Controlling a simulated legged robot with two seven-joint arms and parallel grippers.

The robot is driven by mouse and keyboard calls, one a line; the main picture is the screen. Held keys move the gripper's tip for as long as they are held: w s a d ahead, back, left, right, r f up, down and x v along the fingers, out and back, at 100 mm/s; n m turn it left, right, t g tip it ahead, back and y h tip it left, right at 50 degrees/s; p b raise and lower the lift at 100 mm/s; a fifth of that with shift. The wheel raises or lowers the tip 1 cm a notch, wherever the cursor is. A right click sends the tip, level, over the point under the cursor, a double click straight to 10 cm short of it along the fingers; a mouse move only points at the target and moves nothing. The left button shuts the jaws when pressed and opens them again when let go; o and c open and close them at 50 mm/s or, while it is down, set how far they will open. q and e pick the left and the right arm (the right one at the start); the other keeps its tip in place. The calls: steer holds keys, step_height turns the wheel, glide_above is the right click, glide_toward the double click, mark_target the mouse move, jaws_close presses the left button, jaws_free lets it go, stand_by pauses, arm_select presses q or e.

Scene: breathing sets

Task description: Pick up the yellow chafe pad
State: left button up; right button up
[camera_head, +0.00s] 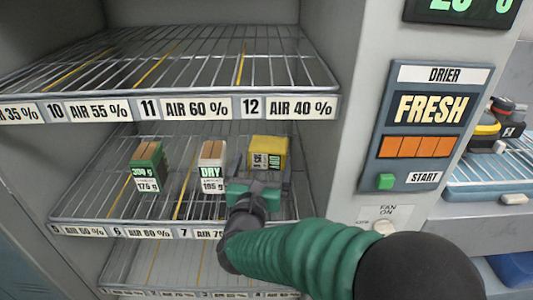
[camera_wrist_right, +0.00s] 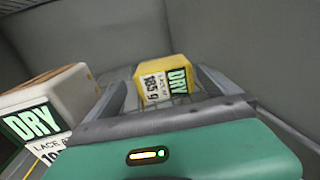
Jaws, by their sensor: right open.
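The yellow chafe pad (camera_head: 268,151) is a small yellow block with a dark "DRY" label, standing on the middle wire shelf at its right side. In the right wrist view the yellow pad (camera_wrist_right: 163,80) shows ahead between the fingers. My right gripper (camera_head: 260,172) is open, with its fingers reaching toward the pad from the front, one on each side. In the right wrist view my right gripper (camera_wrist_right: 165,92) has nothing held in it. Whether the fingers touch the pad is unclear. My left gripper is not in view.
A white block with a "DRY" label (camera_head: 212,166) stands close to the left of my right gripper. A green block (camera_head: 148,167) stands farther left. The upper wire shelf (camera_head: 180,62) is empty above. The drier panel (camera_head: 428,125) is on the right.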

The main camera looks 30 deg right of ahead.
mark_target(268, 144)
steer(key=x, duration=0.7)
steer(key=shift+w+d+b, duration=0.15)
steer(key=shift+d+b, duration=0.15)
steer(key=c, duration=1.6)
